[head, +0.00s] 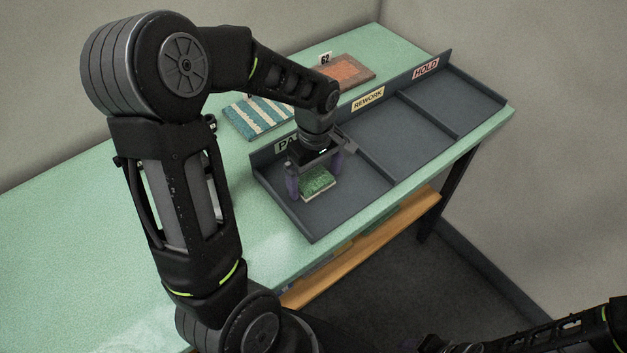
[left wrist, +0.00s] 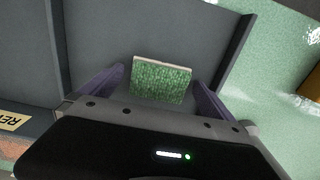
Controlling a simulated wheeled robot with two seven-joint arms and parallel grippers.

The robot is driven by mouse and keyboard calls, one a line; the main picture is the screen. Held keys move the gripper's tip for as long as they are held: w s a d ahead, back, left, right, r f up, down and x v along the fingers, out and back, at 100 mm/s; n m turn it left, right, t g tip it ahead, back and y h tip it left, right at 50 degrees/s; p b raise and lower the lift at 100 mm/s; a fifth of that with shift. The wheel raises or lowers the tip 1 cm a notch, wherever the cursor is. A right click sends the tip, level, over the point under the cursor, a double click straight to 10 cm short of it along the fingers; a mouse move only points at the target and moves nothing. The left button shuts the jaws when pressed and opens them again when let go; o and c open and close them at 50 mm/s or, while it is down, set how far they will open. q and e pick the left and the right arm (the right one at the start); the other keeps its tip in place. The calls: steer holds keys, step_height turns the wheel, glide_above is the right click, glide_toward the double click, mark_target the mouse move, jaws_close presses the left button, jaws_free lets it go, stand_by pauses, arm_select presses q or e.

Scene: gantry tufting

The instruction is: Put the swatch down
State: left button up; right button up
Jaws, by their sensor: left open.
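The swatch (head: 318,183) is a small green tufted square with a pale edge. It lies in the tray compartment labelled with a partly hidden sign starting "PA" (head: 284,143). In the left wrist view the swatch (left wrist: 161,80) shows between my fingers, with a gap on both sides. My left gripper (head: 315,185) is open around the swatch, its purple fingers pointing down into the compartment. It also shows in the left wrist view (left wrist: 160,95). My right arm shows at the lower right of the head view, but its fingers cannot be made out.
The grey tray (head: 400,125) has further empty compartments under the REWORK (head: 368,99) and HOLD (head: 426,69) labels. Behind it lie a striped teal swatch (head: 258,116) and an orange swatch (head: 345,71) beside a "62" tag (head: 325,58). The green table (head: 70,240) is clear at left.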

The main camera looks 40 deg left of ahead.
mark_target(315, 181)
arm_select(q)
steer(key=shift+c, duration=0.4)
steer(key=c, duration=1.3)
steer(key=shift+r+b, duration=0.75)
steer(key=shift+r, duration=4.3)
